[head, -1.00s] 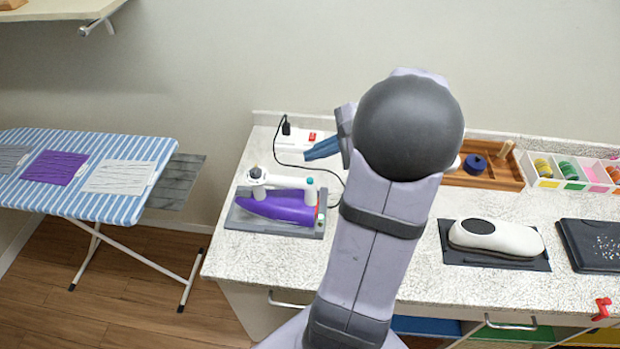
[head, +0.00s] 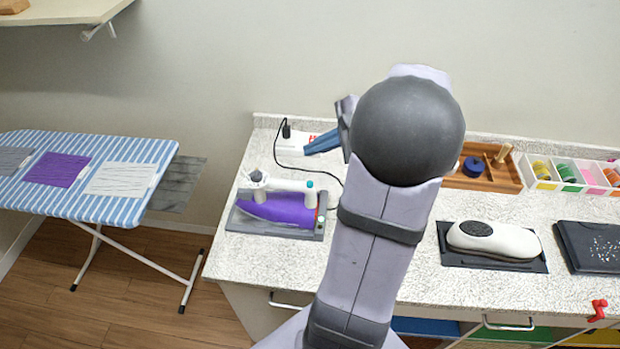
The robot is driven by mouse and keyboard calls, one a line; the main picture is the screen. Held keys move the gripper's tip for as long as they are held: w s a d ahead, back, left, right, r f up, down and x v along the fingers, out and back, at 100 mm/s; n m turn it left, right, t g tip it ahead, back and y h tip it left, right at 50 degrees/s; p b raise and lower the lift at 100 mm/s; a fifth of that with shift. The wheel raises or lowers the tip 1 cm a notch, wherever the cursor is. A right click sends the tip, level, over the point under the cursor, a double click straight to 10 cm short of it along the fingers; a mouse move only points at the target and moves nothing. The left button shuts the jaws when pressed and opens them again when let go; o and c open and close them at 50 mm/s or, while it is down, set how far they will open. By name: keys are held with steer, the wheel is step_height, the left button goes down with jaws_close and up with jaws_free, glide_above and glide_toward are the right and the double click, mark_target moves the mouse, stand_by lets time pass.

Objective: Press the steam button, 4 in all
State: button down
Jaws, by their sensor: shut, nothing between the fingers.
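A purple iron (head: 278,210) with a white handle lies on a grey rest (head: 240,224) at the left end of the counter. A small teal button (head: 310,184) stands on the right end of its handle; no label can be read. A grey knob (head: 257,177) is at the handle's left end. My gripper (head: 308,151) has blue fingers, shut and empty. In the picture it is just above the teal button, apart from the iron, and overlaps the power strip behind. Its height over the counter is hard to tell. My arm hides the middle of the counter.
A white power strip (head: 295,146) with a black cord (head: 290,168) lies behind the iron. A striped ironing board (head: 110,207) is at left. To the right are a white-and-black device (head: 510,241), a wooden tray (head: 511,180) and a box of spools (head: 541,184).

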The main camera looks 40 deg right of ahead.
mark_target(310, 184)
steer(key=shift+r, duration=0.4)
steer(key=shift+f, duration=0.15)
step_height(310, 184, down, 9)
steer(key=b, duration=0.7)
steer(key=shift+r, duration=0.2)
steer(key=shift+f+b, duration=0.1)
steer(key=shift+b, duration=0.25)
stand_by(1.5)
steer(key=shift+f, duration=0.3)
steer(key=shift+f+b, duration=0.55)
steer(key=shift+b, duration=0.05)
stand_by(0.7)
steer(key=shift+r, duration=0.1)
steer(key=shift+r+p, duration=0.85)
steer(key=shift+r, duration=0.05)
